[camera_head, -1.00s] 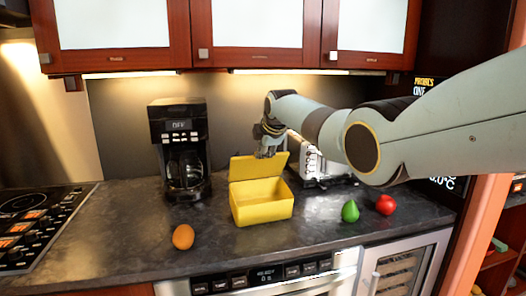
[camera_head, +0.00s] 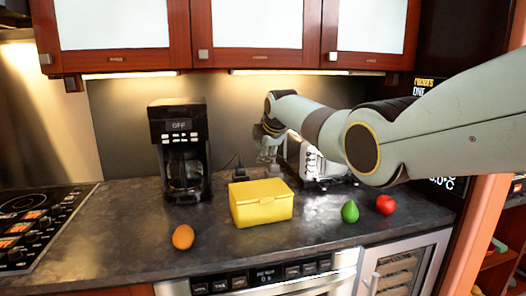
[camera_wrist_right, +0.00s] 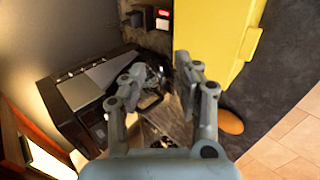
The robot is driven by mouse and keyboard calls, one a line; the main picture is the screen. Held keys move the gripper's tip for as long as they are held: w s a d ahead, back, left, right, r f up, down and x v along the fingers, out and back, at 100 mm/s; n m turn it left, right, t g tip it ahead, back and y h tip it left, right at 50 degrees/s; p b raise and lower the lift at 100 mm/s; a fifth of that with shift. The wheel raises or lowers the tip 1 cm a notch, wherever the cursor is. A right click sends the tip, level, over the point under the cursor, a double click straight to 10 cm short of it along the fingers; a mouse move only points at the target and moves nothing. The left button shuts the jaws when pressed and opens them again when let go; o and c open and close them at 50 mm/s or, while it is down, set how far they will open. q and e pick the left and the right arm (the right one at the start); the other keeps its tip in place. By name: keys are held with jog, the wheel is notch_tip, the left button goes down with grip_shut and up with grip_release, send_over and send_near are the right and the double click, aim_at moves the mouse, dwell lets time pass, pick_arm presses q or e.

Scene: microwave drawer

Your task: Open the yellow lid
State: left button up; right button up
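The yellow box (camera_head: 262,208) stands on the dark counter with its yellow lid (camera_head: 260,189) shut flat on top. In the right wrist view the box (camera_wrist_right: 215,40) fills the upper middle, to the right of the fingers. My right gripper (camera_head: 268,150) is just behind and above the box's back edge in the head view, apart from the lid. In the wrist view its fingers (camera_wrist_right: 160,75) are spread with nothing between them. My left gripper is in neither view.
A black coffee maker (camera_head: 180,150) stands left of the box, a toaster (camera_head: 305,160) behind right. An orange-brown fruit (camera_head: 183,237) lies front left; a green pear (camera_head: 350,211) and red apple (camera_head: 385,204) lie right. The counter directly before the box is clear.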

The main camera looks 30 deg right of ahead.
jog(key=shift+s+r, duration=0.1)
jog(key=v, duration=1.1)
jog(key=shift+s+r, duration=0.25)
jog(key=shift+r, duration=0.05)
jog(key=shift+f, duration=0.15)
